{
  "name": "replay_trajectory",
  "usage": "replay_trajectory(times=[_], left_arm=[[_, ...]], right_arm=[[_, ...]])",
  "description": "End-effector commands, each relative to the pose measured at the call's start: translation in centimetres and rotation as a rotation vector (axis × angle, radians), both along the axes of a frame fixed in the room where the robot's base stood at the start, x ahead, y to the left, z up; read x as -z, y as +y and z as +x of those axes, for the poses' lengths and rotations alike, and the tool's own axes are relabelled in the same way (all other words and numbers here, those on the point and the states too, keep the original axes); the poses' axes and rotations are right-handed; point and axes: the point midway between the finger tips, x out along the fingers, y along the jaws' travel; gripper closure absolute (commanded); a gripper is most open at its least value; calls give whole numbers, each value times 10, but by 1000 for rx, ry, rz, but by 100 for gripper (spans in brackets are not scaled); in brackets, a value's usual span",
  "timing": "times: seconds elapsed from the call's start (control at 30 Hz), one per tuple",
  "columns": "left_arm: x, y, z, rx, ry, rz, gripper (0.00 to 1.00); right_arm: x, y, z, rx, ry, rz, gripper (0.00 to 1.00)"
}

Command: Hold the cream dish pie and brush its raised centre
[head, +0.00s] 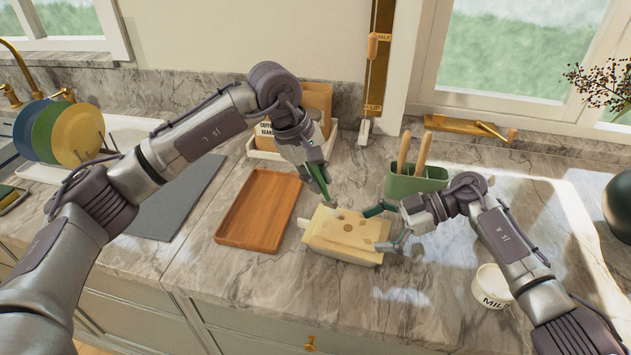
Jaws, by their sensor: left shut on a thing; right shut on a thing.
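The cream dish pie (345,232) sits on the marble counter near the middle of the head view. Its pale crust has a round darker spot at the centre and small shapes near the corners. My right gripper (384,228) is shut on the dish at its right side. My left gripper (322,187) points down at the far edge of the pie, shut on a slim thing that seems to be the brush (331,204). Most of the brush is hidden by the fingers. I cannot tell whether its tip touches the crust.
A wooden tray (257,209) lies just left of the pie. A green holder (416,182) with wooden-handled utensils stands behind my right gripper. A white milk pot (491,287) stands at the right front. A grey mat (176,200) lies further left. The counter in front of the pie is clear.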

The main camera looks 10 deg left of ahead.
Motion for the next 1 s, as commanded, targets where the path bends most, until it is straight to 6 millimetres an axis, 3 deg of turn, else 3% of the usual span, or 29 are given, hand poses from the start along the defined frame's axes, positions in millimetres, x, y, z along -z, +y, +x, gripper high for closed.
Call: replay_trajectory(times=[0.03,1.0], left_arm=[[3,0,-1,0,1,1,100],[3,9,-66,0,-1,1,100]], right_arm=[[28,-4,-8,-1,30,-45,37],[28,-4,-8,-1,31,-45,37]])
